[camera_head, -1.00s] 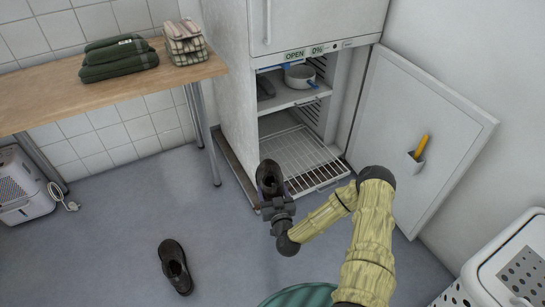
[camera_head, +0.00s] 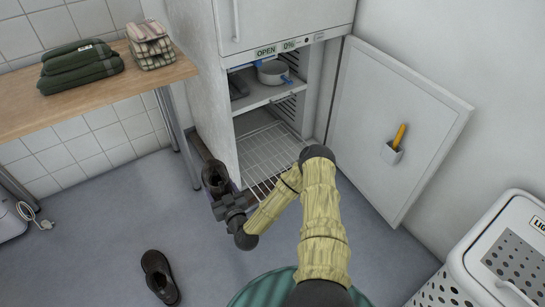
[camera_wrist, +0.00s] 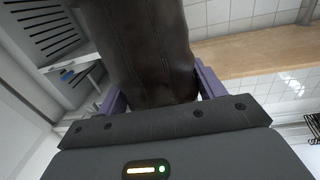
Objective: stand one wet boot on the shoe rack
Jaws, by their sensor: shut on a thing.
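My gripper (camera_head: 222,196) is shut on a dark brown boot (camera_head: 215,174). The boot is held with its opening upward, in front of the cabinet's lower left edge. In the wrist view the boot (camera_wrist: 145,45) fills the space between my purple fingers (camera_wrist: 160,88). A wire shelf (camera_head: 268,150) slopes out at the bottom of the open cabinet.
The white cabinet (camera_head: 200,75) stands open, its door (camera_head: 400,110) swung right. A pot (camera_head: 272,72) is on its upper shelf. A wooden bench (camera_head: 95,95) with folded towels (camera_head: 80,68) stands left. A white basket (camera_head: 500,255) is at right.

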